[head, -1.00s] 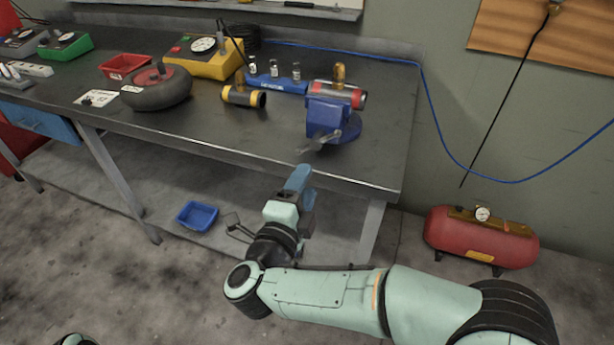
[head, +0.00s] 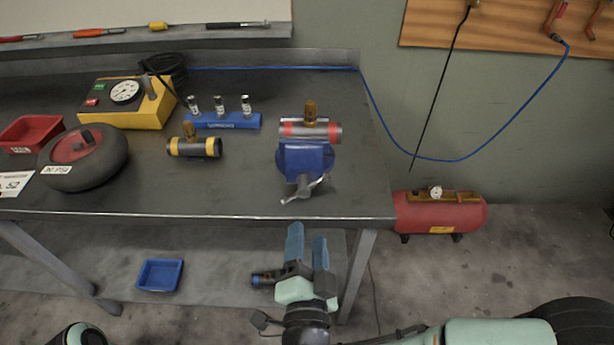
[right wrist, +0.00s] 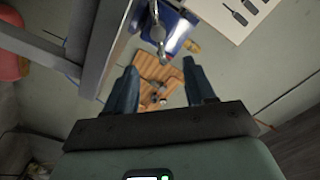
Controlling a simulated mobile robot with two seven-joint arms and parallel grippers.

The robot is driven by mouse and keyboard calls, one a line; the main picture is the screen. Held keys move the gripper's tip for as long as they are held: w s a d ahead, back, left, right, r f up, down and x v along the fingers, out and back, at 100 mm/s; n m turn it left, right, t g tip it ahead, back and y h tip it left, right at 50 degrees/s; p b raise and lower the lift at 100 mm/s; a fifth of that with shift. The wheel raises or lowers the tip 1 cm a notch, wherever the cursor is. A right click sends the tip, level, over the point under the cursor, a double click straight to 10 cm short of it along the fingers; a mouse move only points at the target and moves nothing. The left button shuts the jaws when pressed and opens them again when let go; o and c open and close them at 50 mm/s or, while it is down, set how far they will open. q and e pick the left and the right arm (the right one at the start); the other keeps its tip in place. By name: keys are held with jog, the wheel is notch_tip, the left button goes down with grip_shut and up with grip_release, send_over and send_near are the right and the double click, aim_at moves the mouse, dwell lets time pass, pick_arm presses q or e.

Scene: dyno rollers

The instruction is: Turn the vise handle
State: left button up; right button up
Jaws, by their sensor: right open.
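The blue vise (head: 305,160) stands at the right front of the dark workbench (head: 240,185). Its metal handle (head: 305,190) sits at its front, close to the bench edge. A cylinder with red bands (head: 296,131) and a brass fitting on top is held in the vise. My right gripper (head: 308,236) is open and empty, in front of the bench edge, with its fingers pointing toward the handle but apart from it. In the right wrist view, the vise (right wrist: 180,32) and handle (right wrist: 158,34) appear beyond the open fingers (right wrist: 160,66). My left gripper is not in view.
A yellow-banded cylinder (head: 194,147), blue socket holder (head: 225,120), yellow gauge box (head: 124,103), wheel (head: 84,158) and red tray (head: 32,133) lie left of the vise. A blue tray (head: 160,275) sits below the bench. A red compressor (head: 440,212) stands right.

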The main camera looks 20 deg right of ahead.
aim_at(309, 190)
pick_arm(q)
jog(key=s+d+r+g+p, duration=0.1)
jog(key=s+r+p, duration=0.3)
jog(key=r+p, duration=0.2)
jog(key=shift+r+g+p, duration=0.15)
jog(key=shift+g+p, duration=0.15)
jog(key=shift+p, duration=0.1)
pick_arm(e)
jog(key=x, duration=1.3)
jog(key=shift+d, duration=0.1)
jog(key=c, duration=1)
jog(key=shift+o, duration=0.2)
